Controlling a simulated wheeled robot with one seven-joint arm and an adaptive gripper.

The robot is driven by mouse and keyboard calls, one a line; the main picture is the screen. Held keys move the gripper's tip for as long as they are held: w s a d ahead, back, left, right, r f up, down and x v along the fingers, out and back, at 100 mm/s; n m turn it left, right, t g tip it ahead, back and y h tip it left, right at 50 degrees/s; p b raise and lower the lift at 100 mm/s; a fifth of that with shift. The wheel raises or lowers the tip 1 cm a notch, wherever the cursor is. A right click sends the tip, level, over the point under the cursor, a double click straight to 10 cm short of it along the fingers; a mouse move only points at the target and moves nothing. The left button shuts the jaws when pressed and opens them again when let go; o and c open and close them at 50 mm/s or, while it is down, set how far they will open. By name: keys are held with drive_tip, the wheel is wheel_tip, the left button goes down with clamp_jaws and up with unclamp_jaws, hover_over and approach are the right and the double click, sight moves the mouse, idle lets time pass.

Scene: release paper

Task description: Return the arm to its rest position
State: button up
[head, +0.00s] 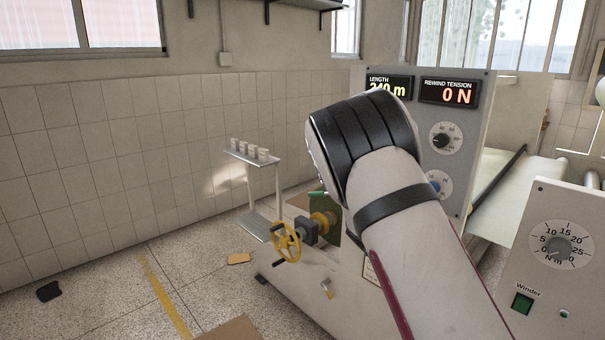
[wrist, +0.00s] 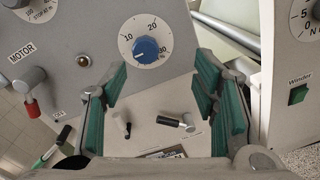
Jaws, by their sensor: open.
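My arm (head: 400,215) reaches up from the lower right in the head view, in front of the grey machine panel. My gripper is not visible in the head view. In the wrist view my gripper (wrist: 160,95) is open, with green-lined fingers spread left and right and nothing between them. Past the fingers is the machine panel with a blue knob (wrist: 146,49) on a white dial. Two small levers, one pale (wrist: 122,123) and one black-ended (wrist: 178,122), show on the surface below it. I cannot tell how far the fingers are from the panel.
The panel bears displays reading "0 N" (head: 449,92) and a partly hidden length. A winder box (head: 556,250) stands at the right. A yellow handwheel (head: 286,243) and a small shelf stand (head: 252,157) are left of my arm. Floor at the left is mostly open.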

drive_tip(key=s+d+r+m+g+y, duration=0.1)
drive_tip(key=s+r+m+g+y, duration=0.2)
drive_tip(key=s+m, duration=0.6)
drive_tip(key=s+r+m+g+y, duration=0.1)
drive_tip(key=s+r+m+g, duration=0.25)
drive_tip(key=s, duration=0.95)
drive_tip(key=s+a+r+m+t+y, duration=0.1)
drive_tip(key=s+a+m+y, duration=0.7)
drive_tip(key=s+a, duration=1.2)
drive_tip(key=shift+s+r+t+y, duration=0.35)
drive_tip(key=shift+r+t+y, duration=0.1)
drive_tip(key=shift+y, duration=0.75)
drive_tip(key=shift+c, duration=0.5)
